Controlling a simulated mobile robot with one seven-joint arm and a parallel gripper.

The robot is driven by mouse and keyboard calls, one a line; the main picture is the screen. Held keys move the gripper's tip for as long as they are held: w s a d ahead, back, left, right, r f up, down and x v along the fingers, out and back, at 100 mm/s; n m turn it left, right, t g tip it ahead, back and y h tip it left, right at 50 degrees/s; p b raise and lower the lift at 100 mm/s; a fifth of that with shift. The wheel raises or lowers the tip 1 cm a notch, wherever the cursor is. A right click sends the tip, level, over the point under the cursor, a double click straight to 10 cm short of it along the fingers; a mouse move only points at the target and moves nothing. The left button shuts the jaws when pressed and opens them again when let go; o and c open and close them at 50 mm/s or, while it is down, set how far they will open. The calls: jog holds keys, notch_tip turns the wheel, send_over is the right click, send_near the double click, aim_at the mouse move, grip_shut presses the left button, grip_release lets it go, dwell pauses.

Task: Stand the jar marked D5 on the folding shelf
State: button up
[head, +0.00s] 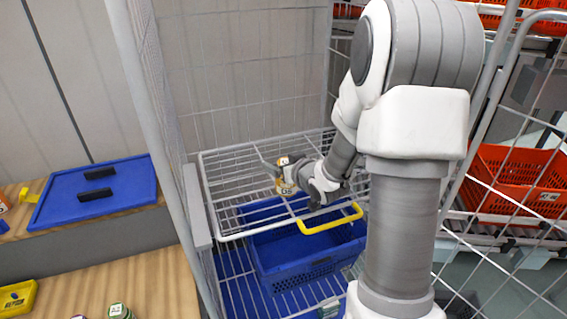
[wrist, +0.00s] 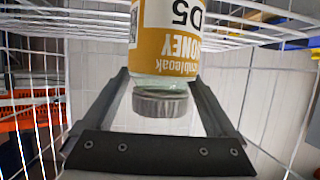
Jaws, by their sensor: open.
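The honey jar marked D5 (head: 287,188) has a yellow-orange label and a grey lid. It stands upright on the white wire folding shelf (head: 222,237), towards the shelf's middle. The jar (wrist: 170,45) appears upside down in the wrist view, lid towards the gripper's base and the shelf wires at the top. My gripper (head: 279,172) reaches in from the right at the jar's height. In the wrist view, my gripper (wrist: 163,78) is open, with one finger on each side of the jar. The jar's base is cut off there.
Wire mesh walls and posts enclose the shelf. Orange totes (head: 515,185) sit to the right beyond mesh. A blue tray (head: 130,180) lies on a wooden surface at left.

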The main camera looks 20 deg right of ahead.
jog(key=shift+s+r, duration=0.15)
jog(key=shift+r, duration=0.1)
jog(key=b+v, duration=0.2)
jog(key=v, duration=0.9)
jog(key=shift+s, duration=0.35)
